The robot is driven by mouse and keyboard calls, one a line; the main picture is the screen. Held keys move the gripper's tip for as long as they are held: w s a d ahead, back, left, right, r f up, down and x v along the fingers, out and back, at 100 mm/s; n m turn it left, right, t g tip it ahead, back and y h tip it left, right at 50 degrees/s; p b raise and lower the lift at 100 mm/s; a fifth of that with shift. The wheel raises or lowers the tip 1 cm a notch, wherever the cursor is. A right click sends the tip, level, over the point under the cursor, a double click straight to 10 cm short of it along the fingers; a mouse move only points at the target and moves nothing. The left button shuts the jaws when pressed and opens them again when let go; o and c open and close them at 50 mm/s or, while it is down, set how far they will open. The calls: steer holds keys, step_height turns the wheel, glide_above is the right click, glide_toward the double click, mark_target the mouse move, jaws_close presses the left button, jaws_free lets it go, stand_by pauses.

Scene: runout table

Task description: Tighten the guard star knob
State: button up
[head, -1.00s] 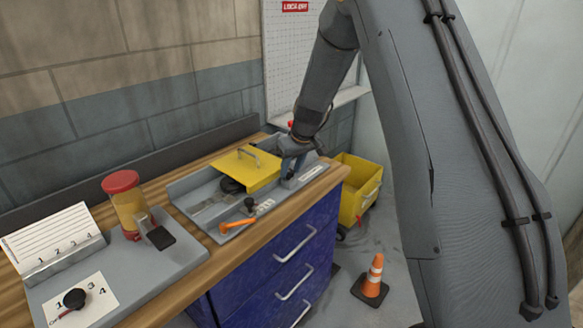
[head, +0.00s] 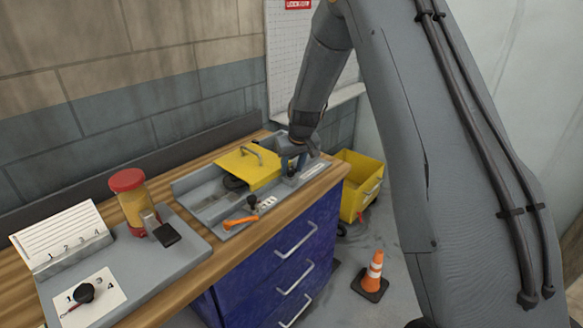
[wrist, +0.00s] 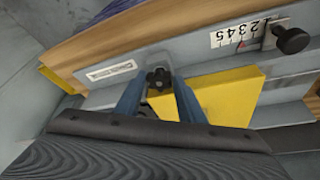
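The black star knob (wrist: 158,78) shows in the wrist view on the grey fixture beside the yellow guard (wrist: 225,95). My gripper (wrist: 159,84) has its two blue fingers on either side of the knob, with a gap between them. I cannot tell whether either finger touches the knob. In the head view my gripper (head: 292,163) points down at the right end of the fixture (head: 190,181), just right of the yellow guard (head: 250,168). The knob is hard to make out there, near the fingers.
A black knob (wrist: 291,39) stands by a numbered scale (wrist: 240,34). An orange handle (head: 240,221) lies at the fixture's front. A red-lidded jar (head: 130,200) and a grey board (head: 190,236) are at left. A yellow bin (head: 357,190) and a cone (head: 374,272) are on the floor.

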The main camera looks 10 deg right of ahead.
steer(key=o, duration=0.3)
steer(key=shift+r, duration=0.15)
steer(key=shift+r, duration=0.25)
steer(key=p+v, duration=0.3)
steer(key=v, duration=0.4)
steer(key=shift+s+d+r+p, duration=0.1)
steer(key=shift+s+d+p, duration=0.05)
steer(key=shift+s+p, duration=0.15)
